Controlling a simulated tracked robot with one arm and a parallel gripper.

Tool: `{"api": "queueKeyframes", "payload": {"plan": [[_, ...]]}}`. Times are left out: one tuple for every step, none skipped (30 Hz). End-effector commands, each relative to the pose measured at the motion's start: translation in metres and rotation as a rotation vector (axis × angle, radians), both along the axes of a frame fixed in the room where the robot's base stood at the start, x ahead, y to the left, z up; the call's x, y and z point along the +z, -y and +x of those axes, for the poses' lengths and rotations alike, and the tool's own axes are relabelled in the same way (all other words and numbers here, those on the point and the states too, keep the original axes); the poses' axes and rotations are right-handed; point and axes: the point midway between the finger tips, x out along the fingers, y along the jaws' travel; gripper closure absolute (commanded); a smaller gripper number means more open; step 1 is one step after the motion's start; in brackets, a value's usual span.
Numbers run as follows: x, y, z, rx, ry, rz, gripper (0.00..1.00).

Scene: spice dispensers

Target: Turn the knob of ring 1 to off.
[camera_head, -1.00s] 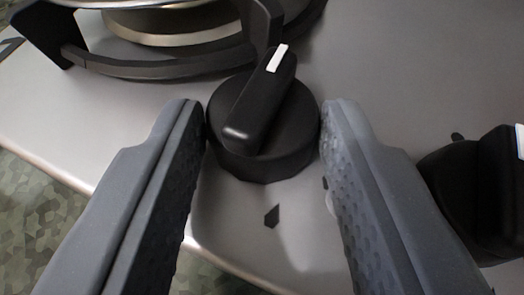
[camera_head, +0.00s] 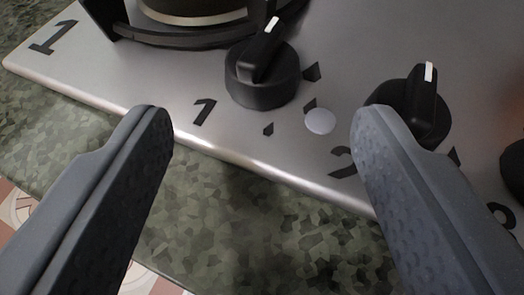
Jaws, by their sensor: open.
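The black knob of ring 1 (camera_head: 262,77) stands on the steel hob top, with a black "1" printed just left of it. Its raised grip points up and slightly right, with the white mark at the far end. A grey-white dot (camera_head: 320,121) and small dark marks lie to its right and front. My gripper (camera_head: 262,122) is open and empty. Its two grey fingers are wide apart, drawn back in front of the knob and not touching it.
The knob of ring 2 (camera_head: 412,104) stands to the right, partly behind my right finger. A black pan support (camera_head: 180,38) is behind the ring 1 knob. Another dark knob shows at the right edge. A green mottled counter (camera_head: 215,205) lies before the hob edge.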

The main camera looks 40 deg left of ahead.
Motion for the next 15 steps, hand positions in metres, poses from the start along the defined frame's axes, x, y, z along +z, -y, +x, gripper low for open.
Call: {"api": "queueKeyframes", "payload": {"plan": [[0.003,0.006,-0.006,-0.004,-0.001,-0.002,0.43],[0.005,0.009,-0.009,-0.003,0.0,-0.003,0.43],[0.007,0.013,-0.014,-0.003,0.001,-0.003,0.43],[0.009,0.016,-0.017,-0.003,0.001,-0.003,0.43],[0.011,0.019,-0.021,-0.002,0.001,-0.002,0.43],[0.014,0.022,-0.026,-0.002,0.002,-0.001,0.43],[0.015,0.025,-0.03,-0.002,0.001,0.0,0.43],[0.017,0.028,-0.033,-0.002,0.001,0.0,0.43],[0.02,0.031,-0.038,-0.003,0.001,-0.001,0.43],[0.021,0.034,-0.041,-0.004,0.001,-0.001,0.43],[0.023,0.036,-0.043,-0.004,0.001,-0.001,0.43],[0.025,0.039,-0.047,-0.002,0.001,-0.002,0.43],[0.026,0.04,-0.049,-0.001,0.0,-0.002,0.43],[0.027,0.042,-0.051,-0.001,0.001,-0.001,0.43],[0.028,0.044,-0.054,-0.002,0.001,-0.002,0.43]]}}
